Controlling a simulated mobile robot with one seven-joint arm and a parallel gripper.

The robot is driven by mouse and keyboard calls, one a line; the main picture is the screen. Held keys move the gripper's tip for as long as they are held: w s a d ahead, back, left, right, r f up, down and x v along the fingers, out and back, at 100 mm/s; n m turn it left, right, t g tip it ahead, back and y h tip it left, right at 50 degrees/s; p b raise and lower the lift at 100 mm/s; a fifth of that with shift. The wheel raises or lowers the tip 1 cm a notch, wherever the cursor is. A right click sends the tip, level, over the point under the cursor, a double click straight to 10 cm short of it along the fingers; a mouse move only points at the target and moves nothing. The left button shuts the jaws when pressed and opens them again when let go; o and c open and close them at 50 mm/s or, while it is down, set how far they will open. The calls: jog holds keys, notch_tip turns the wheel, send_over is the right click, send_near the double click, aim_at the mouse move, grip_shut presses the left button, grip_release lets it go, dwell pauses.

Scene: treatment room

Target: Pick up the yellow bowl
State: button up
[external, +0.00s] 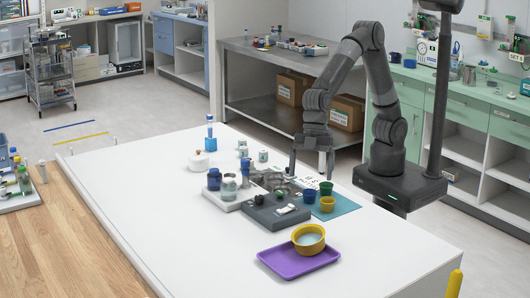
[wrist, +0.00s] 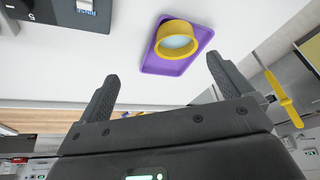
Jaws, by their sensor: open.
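The yellow bowl (external: 308,238) stands upright on a purple tray (external: 281,264) near the front right of the white table. It has a pale blue-white inside. In the wrist view the bowl (wrist: 177,40) sits on the purple tray (wrist: 153,66), ahead of my gripper and between the lines of its two fingers. My gripper (wrist: 160,85) is open and empty, apart from the bowl. In the external view my gripper (external: 315,160) is over the far side of the table, behind and above the bowl; its fingertips are small there.
A dark grey device (external: 277,212) stands left of the tray. Green, blue and yellow cups stand on a teal mat (external: 345,204) behind the bowl. A white tray (external: 222,202) with bottles is farther left. The white tabletop (external: 390,255) is clear right of the bowl.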

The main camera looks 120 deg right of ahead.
jog(key=n+y, duration=0.1)
send_over(308, 236)
jog(key=shift+g, duration=0.4)
jog(key=f, duration=0.6)
jog(key=shift+w+d+f, duration=0.2)
jog(key=shift+w+f, duration=0.05)
jog(key=x, duration=1.1)
jog(key=shift+a+r, duration=0.1)
jog(key=shift+a, duration=0.05)
jog(key=c, duration=0.7)
